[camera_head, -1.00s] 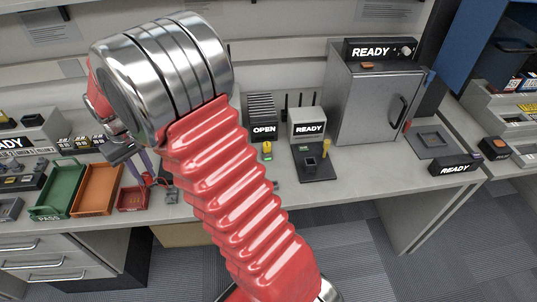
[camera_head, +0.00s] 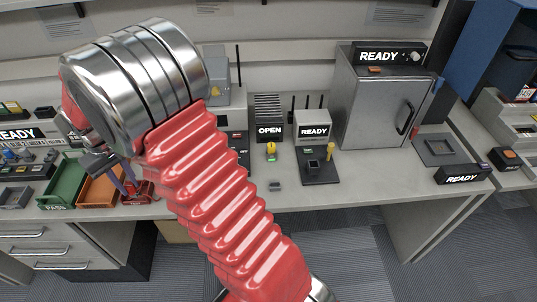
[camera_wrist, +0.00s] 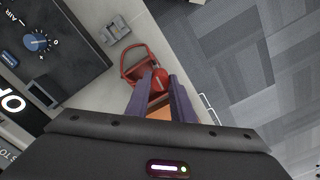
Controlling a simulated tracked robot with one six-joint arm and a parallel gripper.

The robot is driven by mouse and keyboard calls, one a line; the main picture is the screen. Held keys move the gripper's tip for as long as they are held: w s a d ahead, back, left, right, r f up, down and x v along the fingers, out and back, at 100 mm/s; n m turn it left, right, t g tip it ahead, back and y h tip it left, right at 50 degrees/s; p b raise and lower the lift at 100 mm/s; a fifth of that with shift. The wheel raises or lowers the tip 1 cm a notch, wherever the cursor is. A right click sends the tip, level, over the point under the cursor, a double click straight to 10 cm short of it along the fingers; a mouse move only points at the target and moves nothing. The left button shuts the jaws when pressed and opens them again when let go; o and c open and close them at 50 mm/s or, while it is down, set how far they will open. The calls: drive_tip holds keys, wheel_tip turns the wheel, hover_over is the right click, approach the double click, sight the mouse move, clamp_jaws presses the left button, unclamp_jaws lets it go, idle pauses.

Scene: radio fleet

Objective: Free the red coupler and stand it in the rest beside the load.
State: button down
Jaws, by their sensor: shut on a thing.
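My gripper (camera_head: 131,190) hangs over a small red tray (camera_head: 142,198) on the bench, left of centre. In the wrist view its two purple fingers (camera_wrist: 161,80) are shut on a round red part, which I take to be the red coupler (camera_wrist: 158,79). The red tray's rim (camera_wrist: 128,60) shows just beyond it. Whether the coupler still touches the tray I cannot tell. The finned black load (camera_head: 268,108) marked OPEN stands further right, with a yellow-topped piece (camera_head: 271,149) in front. A black stand (camera_head: 318,168) sits beside it, before the READY box (camera_head: 314,130).
An orange tray (camera_head: 101,190) and a green PASS tray (camera_head: 62,182) lie left of the red tray. A small grey block (camera_head: 275,186) lies near the bench's front edge. A grey READY cabinet (camera_head: 383,105) stands at the right.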

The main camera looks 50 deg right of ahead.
drive_tip(key=shift+d, duration=0.1)
drive_tip(key=s+d+r+m, duration=0.2)
drive_tip(key=s+d+m, duration=0.4)
drive_tip(key=d+m, duration=0.3)
drive_tip(key=s+d+r+m, duration=0.1)
drive_tip(key=s+d+m, duration=0.6)
drive_tip(key=d, duration=0.4)
drive_tip(key=s+d+r+m, duration=0.1)
drive_tip(key=s+d+m, duration=0.4)
drive_tip(key=s+m, duration=0.3)
drive_tip(key=s+d+r+m, duration=0.1)
drive_tip(key=s+d+m, duration=0.4)
drive_tip(key=s+m, duration=0.3)
drive_tip(key=m, duration=0.2)
drive_tip(key=shift+s+d+m, duration=0.3)
drive_tip(key=shift+s+d, duration=0.05)
drive_tip(key=shift+s, duration=0.05)
drive_tip(key=shift+f, duration=2.9)
drive_tip(key=shift+f, duration=1.85)
